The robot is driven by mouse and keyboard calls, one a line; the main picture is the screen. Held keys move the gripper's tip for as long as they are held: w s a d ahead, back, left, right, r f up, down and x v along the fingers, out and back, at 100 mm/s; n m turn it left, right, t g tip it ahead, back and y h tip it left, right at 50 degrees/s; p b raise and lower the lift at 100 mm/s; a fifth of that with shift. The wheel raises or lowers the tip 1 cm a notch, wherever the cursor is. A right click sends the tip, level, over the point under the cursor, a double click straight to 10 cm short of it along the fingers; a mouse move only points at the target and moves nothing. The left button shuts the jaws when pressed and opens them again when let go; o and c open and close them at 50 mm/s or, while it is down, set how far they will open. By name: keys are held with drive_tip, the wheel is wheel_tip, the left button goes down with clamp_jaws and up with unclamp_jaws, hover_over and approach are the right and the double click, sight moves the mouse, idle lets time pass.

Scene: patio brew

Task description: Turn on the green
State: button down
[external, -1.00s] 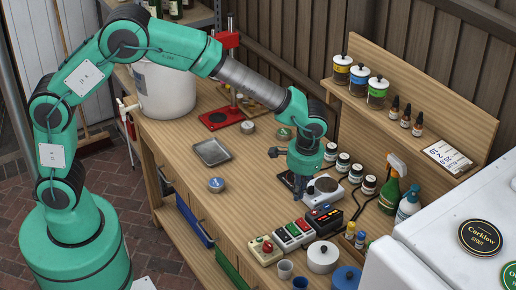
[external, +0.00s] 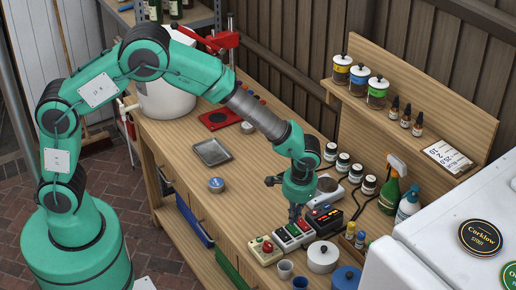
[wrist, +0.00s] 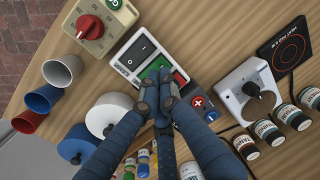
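A white switch box (wrist: 122,66) with black, green and red rocker switches shows in the wrist view. Its green switch (wrist: 155,69) is the middle one, partly hidden by my fingertips. In the external view my gripper (external: 294,218) points down just over the switch box (external: 291,238). The green switch's rocker position is unclear.
A beige box with a red knob (wrist: 91,27) stands beside the switch box. A black device with red and blue buttons (wrist: 199,103) is on the other side. Cups (wrist: 62,70), a white lidded pot (external: 322,258) and a white hot plate (wrist: 238,80) are close by.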

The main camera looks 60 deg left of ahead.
sight(291, 227)
drive_tip(key=shift+a+f, duration=0.15)
drive_tip(key=shift+f, duration=0.95)
drive_tip(key=shift+a+f, duration=0.2)
drive_tip(key=shift+f, duration=0.2)
drive_tip(key=shift+d, duration=0.1)
